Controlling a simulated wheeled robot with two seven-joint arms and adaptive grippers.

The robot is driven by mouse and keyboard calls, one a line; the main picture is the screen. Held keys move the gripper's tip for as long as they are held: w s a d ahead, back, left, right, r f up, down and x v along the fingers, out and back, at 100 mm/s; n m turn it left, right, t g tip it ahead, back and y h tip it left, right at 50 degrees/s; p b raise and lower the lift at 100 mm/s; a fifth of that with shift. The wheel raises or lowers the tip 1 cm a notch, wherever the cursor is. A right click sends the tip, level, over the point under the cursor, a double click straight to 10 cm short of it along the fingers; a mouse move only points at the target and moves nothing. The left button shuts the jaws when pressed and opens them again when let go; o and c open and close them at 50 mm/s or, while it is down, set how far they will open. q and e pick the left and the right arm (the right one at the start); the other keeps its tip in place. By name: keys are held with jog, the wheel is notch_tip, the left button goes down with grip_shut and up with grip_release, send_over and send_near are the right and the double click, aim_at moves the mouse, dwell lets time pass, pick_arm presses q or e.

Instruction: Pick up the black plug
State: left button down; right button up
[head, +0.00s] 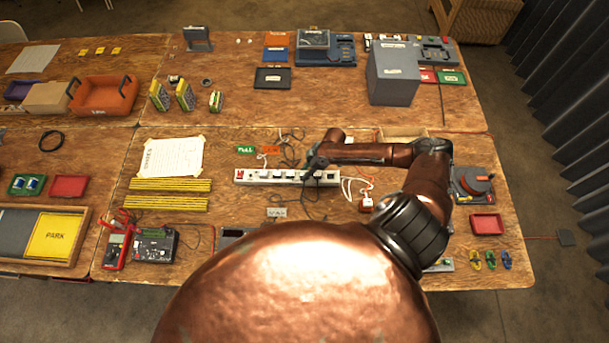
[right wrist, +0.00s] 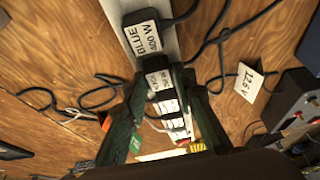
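A white power strip (head: 243,176) lies on the middle table with several labelled plugs and adaptors in a row. My right gripper (head: 312,168) is over the strip's right part. In the right wrist view its dark fingers (right wrist: 162,82) straddle a black plug (right wrist: 153,65) with a white label too blurred to read. The fingertips lie close along the plug's two sides; I cannot tell whether they press on it. Beyond it on the strip sits a black adaptor labelled BLUE 400 W (right wrist: 144,37). I cannot confirm which plug is the task's black one. My left gripper is not in view.
Loose black cables (head: 292,150) run behind the strip. A 12.6 V tag (right wrist: 249,80) lies beside it. Yellow rulers (head: 170,185) and a paper sheet (head: 173,156) lie left. A grey box (head: 393,75) stands behind. A red tray (head: 487,224) is at right.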

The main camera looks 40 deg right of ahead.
jog(key=shift+c, duration=0.7)
jog(key=c, duration=0.3)
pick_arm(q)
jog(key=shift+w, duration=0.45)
pick_arm(e)
grip_shut()
